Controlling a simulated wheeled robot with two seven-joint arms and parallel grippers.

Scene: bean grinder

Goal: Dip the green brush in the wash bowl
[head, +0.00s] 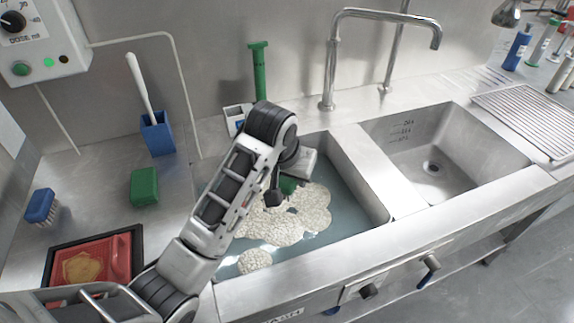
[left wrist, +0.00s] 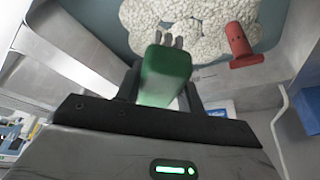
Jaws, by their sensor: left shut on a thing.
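My left gripper (head: 287,178) reaches over the left basin, the wash bowl (head: 365,185), which holds grey-blue water and a patch of white foam (head: 303,215). It is shut on the green brush (head: 289,186), which is mostly hidden by the gripper in the head view. In the left wrist view the green brush (left wrist: 165,75) sits between the fingers (left wrist: 163,92), with grey bristle-like tufts at its far end against the foam (left wrist: 200,20). I cannot tell whether the tufts touch it. My right gripper is not in view.
Another green-handled tool (head: 259,72) stands behind the basin near the tap (head: 330,60). A red object (left wrist: 238,42) shows beside the foam. The right basin (head: 455,190) is empty.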

